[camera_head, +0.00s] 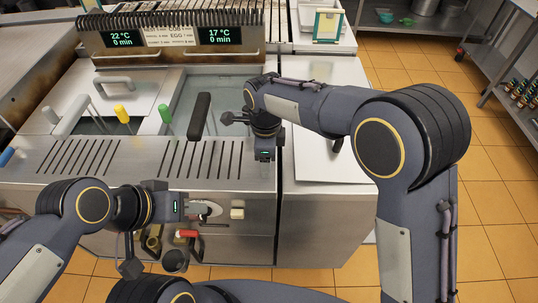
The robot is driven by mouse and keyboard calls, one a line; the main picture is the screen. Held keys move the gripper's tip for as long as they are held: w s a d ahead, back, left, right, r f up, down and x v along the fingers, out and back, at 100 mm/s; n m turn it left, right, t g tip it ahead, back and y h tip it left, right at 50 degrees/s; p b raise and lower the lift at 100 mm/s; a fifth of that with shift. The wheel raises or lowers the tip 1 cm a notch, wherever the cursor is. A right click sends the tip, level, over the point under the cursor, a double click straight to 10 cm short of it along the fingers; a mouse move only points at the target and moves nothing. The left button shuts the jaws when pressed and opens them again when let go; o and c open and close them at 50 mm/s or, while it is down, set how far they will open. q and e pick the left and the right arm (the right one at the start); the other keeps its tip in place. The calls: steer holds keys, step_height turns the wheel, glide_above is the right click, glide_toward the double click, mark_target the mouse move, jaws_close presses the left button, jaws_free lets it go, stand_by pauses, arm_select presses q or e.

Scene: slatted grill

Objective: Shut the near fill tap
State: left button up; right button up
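Small fittings sit on the front of the steel cooker (240,245) below the slatted top. They include a red handle (187,233), a cream knob (237,213) and a brass fitting (153,241). I cannot tell for sure which is the near fill tap. My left gripper (206,209) is at the front panel, just above the red handle and left of the cream knob. Its fingers are small and partly merged with a pale rounded shape. My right gripper (265,156) hangs over the right end of the slatted top, its fingers not clearly seen.
Two displays (219,36) stand at the back. A pale counter (318,150) lies right, with open tiled floor (490,170) beyond it.

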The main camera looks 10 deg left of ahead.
steer(key=o, duration=1.4)
step_height(320, 180, up, 8)
steer(key=shift+f, duration=0.1)
